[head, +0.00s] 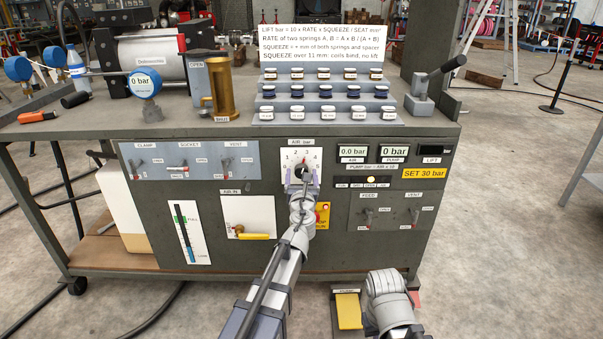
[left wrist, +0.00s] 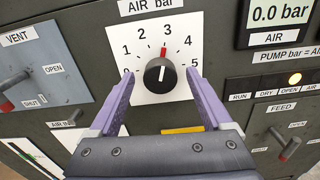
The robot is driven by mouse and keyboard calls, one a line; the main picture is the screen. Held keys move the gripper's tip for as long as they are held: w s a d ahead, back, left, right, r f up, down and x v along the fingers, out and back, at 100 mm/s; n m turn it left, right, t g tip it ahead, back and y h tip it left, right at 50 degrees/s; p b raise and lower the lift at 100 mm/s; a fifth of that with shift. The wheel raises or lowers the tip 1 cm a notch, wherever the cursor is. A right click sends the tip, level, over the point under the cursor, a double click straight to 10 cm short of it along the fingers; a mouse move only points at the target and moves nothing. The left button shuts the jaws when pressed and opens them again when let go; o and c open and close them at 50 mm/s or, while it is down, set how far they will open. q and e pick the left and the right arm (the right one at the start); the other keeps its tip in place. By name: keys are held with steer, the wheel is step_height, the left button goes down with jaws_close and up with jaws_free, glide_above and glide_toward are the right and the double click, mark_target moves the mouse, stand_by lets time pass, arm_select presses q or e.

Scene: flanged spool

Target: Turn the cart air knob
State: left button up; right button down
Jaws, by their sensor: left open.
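The air knob (left wrist: 160,76) is round and black with a white line, on a white dial plate (left wrist: 143,92) labelled AIR bar and numbered 0 to 5. A red mark on the knob's upper side points close to 3. In the head view the dial plate (head: 313,157) is on the cart's front panel, with the knob partly hidden by my gripper. My left gripper (head: 302,181) is open in front of the dial. In the left wrist view its purple fingers are on either side of the knob, with gaps showing.
The AIR display (head: 353,151) reads 0.0 bar and the PUMP display (head: 394,151) reads 0 bar. Valve switches (head: 232,172) are left of the dial. A yellow-handled valve (head: 250,235) and a red button (head: 318,216) are below. The cart top (head: 90,122) holds several items.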

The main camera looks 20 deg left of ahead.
arm_select(q)
steer(key=shift+x, duration=1.05)
jaws_close()
